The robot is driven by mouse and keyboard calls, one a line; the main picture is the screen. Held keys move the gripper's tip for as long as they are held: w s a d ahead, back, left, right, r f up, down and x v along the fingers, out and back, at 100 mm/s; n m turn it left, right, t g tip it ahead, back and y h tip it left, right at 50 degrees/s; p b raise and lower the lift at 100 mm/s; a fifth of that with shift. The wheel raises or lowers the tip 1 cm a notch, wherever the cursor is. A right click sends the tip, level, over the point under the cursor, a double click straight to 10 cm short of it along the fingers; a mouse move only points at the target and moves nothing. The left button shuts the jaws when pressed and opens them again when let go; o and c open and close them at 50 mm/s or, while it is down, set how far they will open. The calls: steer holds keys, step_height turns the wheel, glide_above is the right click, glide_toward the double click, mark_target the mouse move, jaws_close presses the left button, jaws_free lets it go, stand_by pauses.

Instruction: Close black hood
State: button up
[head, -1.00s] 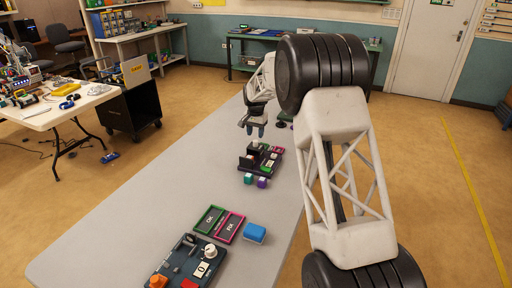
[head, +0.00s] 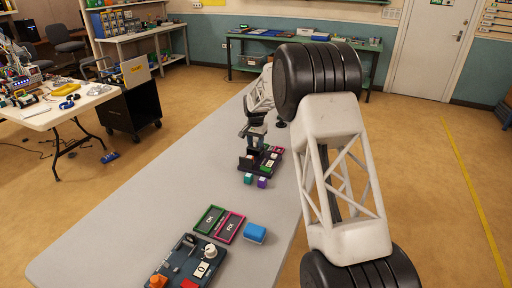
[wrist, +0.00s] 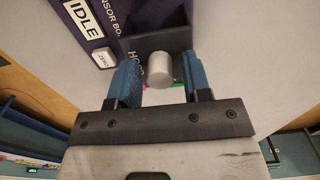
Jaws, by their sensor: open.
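The black hood (wrist: 162,40) is the dark, walled part at the top middle of the wrist view, on a dark purple sensor box (wrist: 108,22) with an "IDLE" label and partly hidden lettering. A light grey round knob (wrist: 160,70) stands in front of the dark part. My gripper (wrist: 159,62) is open, with one blue finger on each side of the knob and a gap on both sides. In the head view my gripper (head: 256,142) is low over the small box (head: 270,163) and hides part of it. The hood's exact angle is unclear.
A green cube (head: 248,179) and a purple cube (head: 262,183) sit just before the box. The left of the grey table (head: 150,190) is clear.

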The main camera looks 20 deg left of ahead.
steer(key=c, duration=0.7)
steer(key=shift+s, duration=3.35)
steer(key=o, duration=0.5)
steer(key=shift+r, duration=0.1)
steer(key=shift+r, duration=2.9)
